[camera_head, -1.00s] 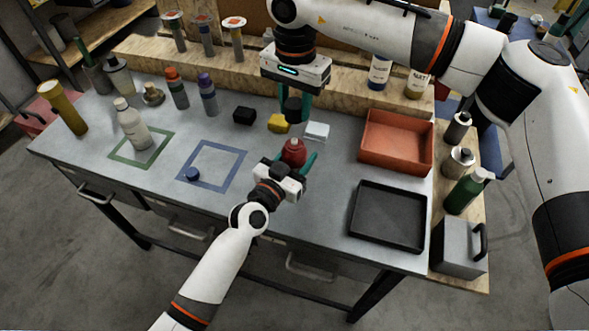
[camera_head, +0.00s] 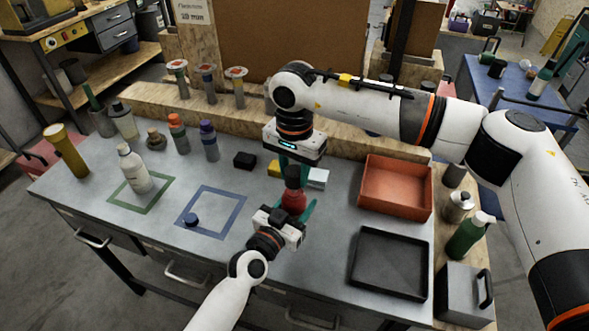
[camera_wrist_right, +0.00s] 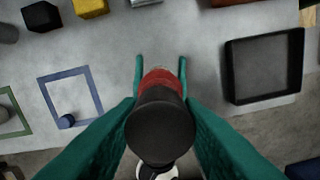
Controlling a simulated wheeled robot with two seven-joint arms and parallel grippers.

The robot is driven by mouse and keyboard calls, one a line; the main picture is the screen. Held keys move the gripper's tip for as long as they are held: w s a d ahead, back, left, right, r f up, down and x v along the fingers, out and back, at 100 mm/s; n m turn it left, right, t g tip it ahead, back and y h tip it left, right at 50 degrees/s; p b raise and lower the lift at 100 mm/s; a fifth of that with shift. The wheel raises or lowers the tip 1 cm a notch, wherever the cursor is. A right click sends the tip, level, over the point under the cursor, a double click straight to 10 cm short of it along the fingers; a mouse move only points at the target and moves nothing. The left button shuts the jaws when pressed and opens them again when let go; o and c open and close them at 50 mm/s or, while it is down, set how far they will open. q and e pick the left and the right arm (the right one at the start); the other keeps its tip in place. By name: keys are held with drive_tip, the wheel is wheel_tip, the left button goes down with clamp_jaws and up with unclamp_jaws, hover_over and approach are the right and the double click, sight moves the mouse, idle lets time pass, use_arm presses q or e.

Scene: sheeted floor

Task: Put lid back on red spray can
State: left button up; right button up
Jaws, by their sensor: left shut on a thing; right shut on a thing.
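The red spray can (camera_head: 293,201) is upright over the front middle of the workbench. My left gripper (camera_head: 297,211) is shut around its body; its teal fingertips flank the can in the right wrist view. My right gripper (camera_head: 293,168) points down from above and is shut on the black lid (camera_head: 293,182). The lid is right over the can's top. In the right wrist view the lid (camera_wrist_right: 160,127) covers much of the red can (camera_wrist_right: 159,77). I cannot tell whether lid and can touch; the can's nozzle is hidden.
A black tray (camera_head: 425,268) and an orange bin (camera_head: 428,198) are to the right. A small blue cap (camera_head: 191,219) lies at the blue square outline (camera_head: 236,206). Black (camera_head: 244,160), yellow and white blocks (camera_head: 319,178) lie behind the can. Several bottles stand at left.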

drive_tip(key=shift+f, duration=0.9)
drive_tip(key=shift+f, duration=0.6)
drive_tip(key=o, duration=1)
wheel_tip(320, 180, up, 12)
use_arm(q)
drive_tip(key=o, duration=1.4)
drive_tip(key=shift+o, duration=0.2)
